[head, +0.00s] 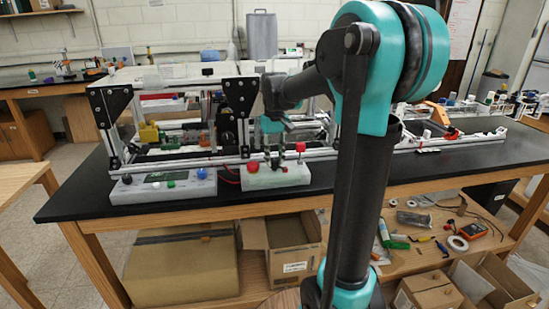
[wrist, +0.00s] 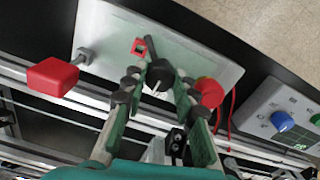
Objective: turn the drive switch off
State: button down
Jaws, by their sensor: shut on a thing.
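A pale control box (head: 262,178) sits at the bench's front edge. In the wrist view its panel (wrist: 205,62) carries a black rotary knob (wrist: 159,76) with a pale pointer line, which I take for the drive switch. My gripper (wrist: 158,82) has its green fingers on either side of this knob, shut on it. A small red square part (wrist: 139,46) is just beyond the knob. The knob cannot be made out there.
A red block on a metal stem (wrist: 52,77) stands left of the knob; a round red button (wrist: 208,92) is close to the right finger. A second control box (head: 163,186) is left on the bench. The extrusion frame (head: 185,158) rises behind both boxes.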

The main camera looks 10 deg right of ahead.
aim_at(275, 159)
jog(key=n, duration=0.4)
jog(key=shift+n, duration=2.8)
jog(key=c, duration=1.2)
grip_release()
jog(key=shift+r, duration=0.1)
notch_tip(275, 159, up, 12)
jog(key=shift+f, duration=0.1)
